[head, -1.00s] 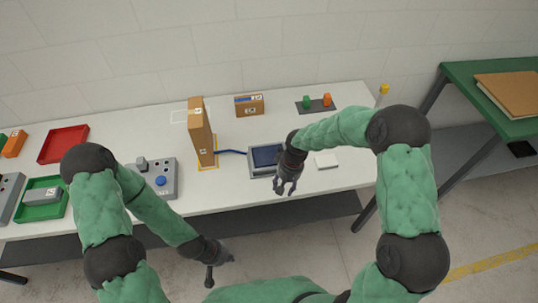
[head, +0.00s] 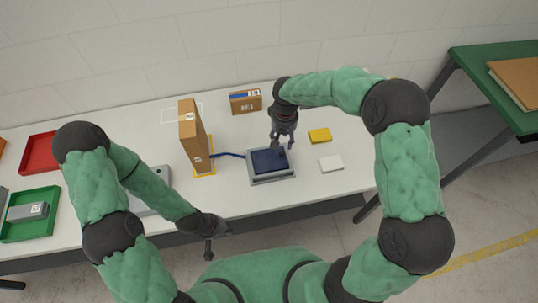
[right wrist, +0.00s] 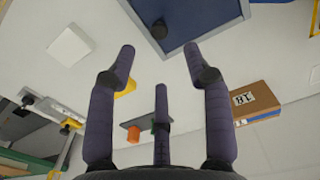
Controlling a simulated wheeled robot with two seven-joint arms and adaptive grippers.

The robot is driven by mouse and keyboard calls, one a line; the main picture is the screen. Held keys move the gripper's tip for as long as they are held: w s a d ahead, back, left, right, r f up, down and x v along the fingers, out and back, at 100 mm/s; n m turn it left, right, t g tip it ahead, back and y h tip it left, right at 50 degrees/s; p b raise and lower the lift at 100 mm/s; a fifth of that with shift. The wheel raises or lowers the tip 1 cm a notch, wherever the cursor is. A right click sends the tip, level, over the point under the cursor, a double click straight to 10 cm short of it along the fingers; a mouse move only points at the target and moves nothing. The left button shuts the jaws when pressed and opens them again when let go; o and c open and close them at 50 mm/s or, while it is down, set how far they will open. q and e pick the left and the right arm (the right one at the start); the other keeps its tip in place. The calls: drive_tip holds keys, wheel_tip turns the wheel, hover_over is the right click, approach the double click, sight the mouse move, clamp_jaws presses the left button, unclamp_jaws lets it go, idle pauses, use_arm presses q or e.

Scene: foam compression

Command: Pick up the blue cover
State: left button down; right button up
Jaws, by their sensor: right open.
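The blue cover (head: 268,161) is a dark blue square panel lying in a grey frame (head: 272,179) on the white table. In the right wrist view the blue cover (right wrist: 205,15) fills the top of the picture, with a dark round knob (right wrist: 159,31) on it. My right gripper (head: 281,146) is over the cover's far part, with its fingers pointing down. In the right wrist view my right gripper (right wrist: 160,60) has its fingers spread, with nothing between them. My left gripper (head: 209,250) hangs by the table's front edge, away from the cover; its jaw opening is unclear.
A blue cable (head: 228,155) runs from the grey frame to a tall cardboard box (head: 189,137). A yellow block (head: 320,135) and a white block (head: 331,163) lie to the right. A smaller box (head: 245,101) stands behind. Red (head: 37,154) and green trays (head: 31,228) are at the left.

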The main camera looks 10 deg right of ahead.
sight(282, 153)
drive_tip(key=f, duration=0.4)
drive_tip(key=shift+s, duration=0.2)
drive_tip(key=shift+w+f, duration=0.1)
drive_tip(key=shift+f, duration=0.15)
drive_tip(key=shift+f+b, duration=0.45)
drive_tip(key=shift+f, duration=2.1)
clamp_jaws()
